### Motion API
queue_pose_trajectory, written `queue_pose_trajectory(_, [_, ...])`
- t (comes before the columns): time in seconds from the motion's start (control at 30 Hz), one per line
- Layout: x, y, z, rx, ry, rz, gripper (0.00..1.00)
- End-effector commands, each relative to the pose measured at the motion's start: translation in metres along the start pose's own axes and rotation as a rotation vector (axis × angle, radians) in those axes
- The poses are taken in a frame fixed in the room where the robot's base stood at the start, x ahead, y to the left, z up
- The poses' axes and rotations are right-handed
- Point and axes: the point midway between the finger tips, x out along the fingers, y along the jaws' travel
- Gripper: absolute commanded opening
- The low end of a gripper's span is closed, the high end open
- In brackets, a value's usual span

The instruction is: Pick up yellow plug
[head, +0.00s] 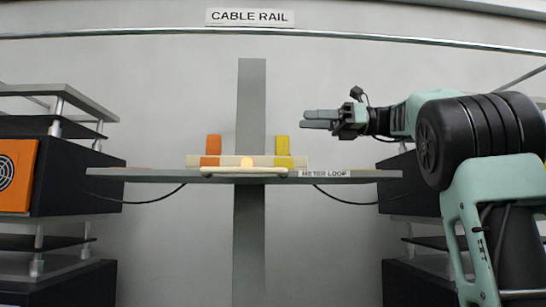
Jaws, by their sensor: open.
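A yellow plug (283,146) stands upright on the right part of the cream rail block on a grey shelf, in the head view. My gripper (306,119) comes in from the right, pointing left, and is a little above and to the right of the yellow plug in the picture. The gripper is open and empty. How far it is from the plug in depth I cannot tell.
An orange plug (213,146) stands at the left of the cream block (196,161). Black cables hang below. Dark equipment racks (70,180) flank both sides. A grey post (251,100) rises behind.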

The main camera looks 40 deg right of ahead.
Motion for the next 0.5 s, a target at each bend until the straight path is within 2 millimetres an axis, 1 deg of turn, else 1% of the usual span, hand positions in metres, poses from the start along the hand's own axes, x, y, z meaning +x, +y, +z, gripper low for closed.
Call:
queue_pose_trajectory(0.1, [0.0, 0.001, -0.023, 0.005, -0.002, 0.002, 0.49])
queue_pose_trajectory(0.3, [0.0, 0.0, -0.06, 0.005, -0.002, 0.001, 0.49])
queue_pose_trajectory(0.4, [0.0, 0.001, -0.074, 0.002, -0.001, 0.001, 0.49])
queue_pose_trajectory(0.43, [0.005, 0.001, -0.07, 0.0, -0.001, 0.003, 0.49])
queue_pose_trajectory(0.5, [0.011, 0.001, -0.07, 0.0, -0.001, 0.003, 0.49])
